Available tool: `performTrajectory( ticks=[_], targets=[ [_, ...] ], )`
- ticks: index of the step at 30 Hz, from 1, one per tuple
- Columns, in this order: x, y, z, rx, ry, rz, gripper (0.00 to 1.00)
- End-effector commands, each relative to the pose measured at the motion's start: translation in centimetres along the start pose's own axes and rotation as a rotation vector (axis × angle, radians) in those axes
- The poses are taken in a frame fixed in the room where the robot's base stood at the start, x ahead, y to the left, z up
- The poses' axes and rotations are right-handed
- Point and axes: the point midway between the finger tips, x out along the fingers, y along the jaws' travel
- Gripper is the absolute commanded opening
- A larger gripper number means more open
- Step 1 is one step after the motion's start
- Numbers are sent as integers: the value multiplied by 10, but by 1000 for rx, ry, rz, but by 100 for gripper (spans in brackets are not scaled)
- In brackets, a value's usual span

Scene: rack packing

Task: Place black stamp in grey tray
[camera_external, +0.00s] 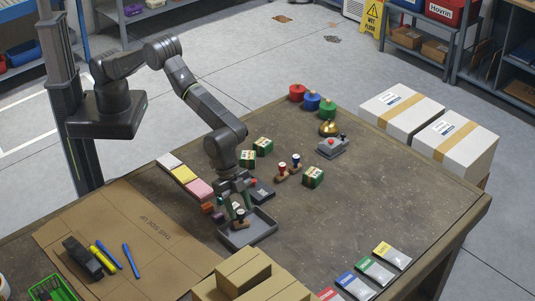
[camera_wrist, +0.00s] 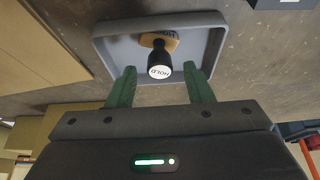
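The black stamp (camera_wrist: 159,57) has a dark handle with a white "HOLD" top and a wooden base. It stands inside the grey tray (camera_wrist: 103,44), and no finger touches it in the wrist view. The stamp (camera_external: 240,216) and the tray (camera_external: 262,236) also show in the external view, near the table's front left. My gripper (camera_wrist: 159,84) is open and empty, its two green fingers spread to either side of the handle's line. In the external view my gripper (camera_external: 230,204) hangs just over the tray's back left side.
A dark box with a red knob (camera_external: 262,192) sits behind the tray. Coloured pads (camera_external: 184,174) lie left. The table's right middle is clear.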

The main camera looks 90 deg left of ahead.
Motion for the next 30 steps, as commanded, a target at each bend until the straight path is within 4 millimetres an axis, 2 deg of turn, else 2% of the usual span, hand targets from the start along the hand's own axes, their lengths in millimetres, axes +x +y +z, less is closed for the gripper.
performTrajectory(
  ticks=[5,12,24,30],
  targets=[
    [-2,0,-1,0,0,0,46],
    [-20,0,-6,0,2,0,46],
    [-94,0,-5,0,3,0,46],
    [-121,0,-5,0,1,0,46]
  ],
)
